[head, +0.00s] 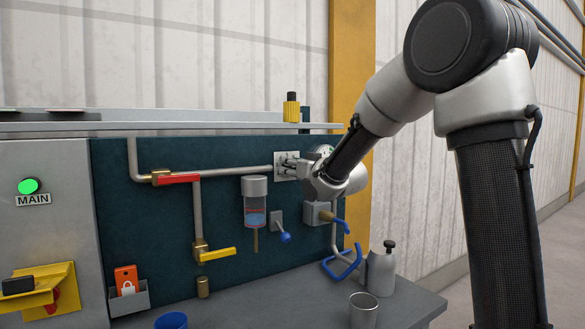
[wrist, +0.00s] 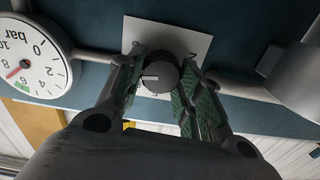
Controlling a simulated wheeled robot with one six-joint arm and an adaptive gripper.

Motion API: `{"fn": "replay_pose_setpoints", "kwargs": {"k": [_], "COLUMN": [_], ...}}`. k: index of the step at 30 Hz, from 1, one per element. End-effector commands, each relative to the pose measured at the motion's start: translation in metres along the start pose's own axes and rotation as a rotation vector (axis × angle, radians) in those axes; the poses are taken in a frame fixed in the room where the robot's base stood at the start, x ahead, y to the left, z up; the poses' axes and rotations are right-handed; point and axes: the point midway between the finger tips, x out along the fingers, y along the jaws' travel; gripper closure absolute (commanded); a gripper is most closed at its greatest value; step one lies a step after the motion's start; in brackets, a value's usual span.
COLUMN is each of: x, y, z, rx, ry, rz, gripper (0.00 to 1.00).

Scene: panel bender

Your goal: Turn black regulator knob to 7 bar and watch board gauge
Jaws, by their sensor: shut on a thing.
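The black regulator knob (wrist: 157,77) shows in the wrist view, between the two green-padded fingers of my gripper (wrist: 161,84), which is shut on it. A light line marks the knob's face, pointing left in this view. A white plate (wrist: 185,43) lies behind it, its marking mostly hidden. The round white board gauge (wrist: 43,62) is at the wrist view's left edge, partly cut off and rotated. Its red needle points lower left, seemingly between 6 and 8, beside a green band. In the head view my gripper (head: 291,167) is at the plate (head: 281,159) and hides the knob.
The dark board (head: 130,225) carries a red-handled valve (head: 178,178), a yellow-handled valve (head: 217,253), a filter bowl (head: 255,205) and a blue lever (head: 285,237). A bottle (head: 381,272) and metal cup (head: 363,310) stand on the grey bench below.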

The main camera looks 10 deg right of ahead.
Motion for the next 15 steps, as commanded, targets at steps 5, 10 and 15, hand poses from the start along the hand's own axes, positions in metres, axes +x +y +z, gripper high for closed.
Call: {"fn": "replay_pose_setpoints", "kwargs": {"k": [5,10,15], "x": [-0.0001,-0.0001,-0.0003], "y": [0.0001,0.0001,0.0001], "z": [-0.0001,-0.0001,-0.0001], "rx": [-0.001,-0.001,-0.001], "ry": [0.0,0.0,0.0], "rz": [0.0,0.0,0.0], "gripper": [0.51,0.42,0.42]}}
